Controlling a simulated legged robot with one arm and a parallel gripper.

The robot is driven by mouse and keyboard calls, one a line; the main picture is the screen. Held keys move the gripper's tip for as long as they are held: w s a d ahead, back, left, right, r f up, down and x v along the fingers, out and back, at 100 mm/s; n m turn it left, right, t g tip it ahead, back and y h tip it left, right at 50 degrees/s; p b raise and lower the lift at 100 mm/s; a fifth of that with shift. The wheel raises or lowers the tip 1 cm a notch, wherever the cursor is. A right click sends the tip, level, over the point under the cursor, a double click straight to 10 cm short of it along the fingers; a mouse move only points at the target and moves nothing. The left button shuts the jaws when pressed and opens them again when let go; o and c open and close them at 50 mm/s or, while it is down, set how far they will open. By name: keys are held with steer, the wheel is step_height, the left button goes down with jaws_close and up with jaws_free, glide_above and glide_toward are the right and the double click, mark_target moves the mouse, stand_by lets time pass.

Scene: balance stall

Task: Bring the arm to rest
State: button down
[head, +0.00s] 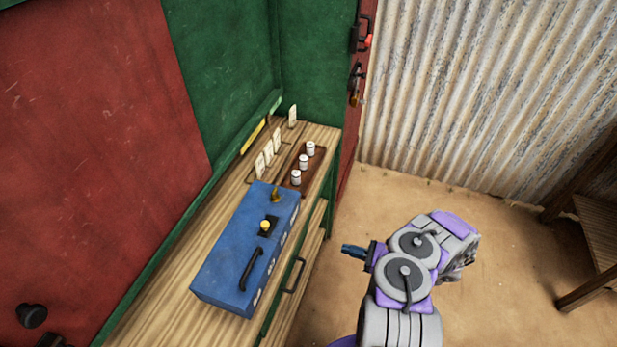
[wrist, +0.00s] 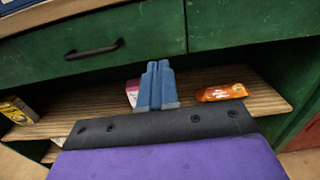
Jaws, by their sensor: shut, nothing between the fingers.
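My arm shows at the lower right of the head view, grey and purple, bent over the sandy floor. My gripper (head: 354,251) is at its end, to the right of the counter and apart from it. In the wrist view my gripper (wrist: 157,68) has its two blue fingers together, with nothing between them. Its fingers point toward the green counter front with a dark drawer handle (wrist: 94,48).
On the wooden counter (head: 180,285) stand a blue box (head: 228,262) with a black handle and a tray (head: 290,181) with three small white jars. An orange packet (wrist: 222,92) lies on the shelf below. Open floor lies right, before a wooden table (head: 600,225).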

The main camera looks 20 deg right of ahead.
steer(key=w+a+r+n+g+y, duration=0.2)
steer(key=a+r+n+g, duration=0.2)
steer(key=a+r, duration=0.3)
steer(key=w+a+r+n+g+y, duration=0.1)
steer(key=w+a+r+n+g, duration=0.25)
steer(key=r, duration=0.65)
steer(key=s+a+r+n+g+h, duration=0.3)
steer(key=s+a+r+n+g, duration=0.45)
steer(key=s+a+r, duration=0.35)
steer(key=s+a+r+n+g+h, duration=0.1)
steer(key=s+a+r+n+h, duration=0.1)
steer(key=s+r+n+h, duration=0.5)
steer(key=s+d+r+n+t+h, duration=0.1)
steer(key=s+d+h, duration=0.2)
steer(key=s, duration=0.5)
steer(key=s+d+r+n+t+h, duration=0.1)
steer(key=s+d+n+t+h, duration=0.1)
steer(key=s+d+h, duration=0.2)
steer(key=shift+s+d+r+t+h, duration=0.35)
steer(key=shift+s+d, duration=0.85)
steer(key=shift+s, duration=0.65)
steer(key=shift+a, duration=0.2)
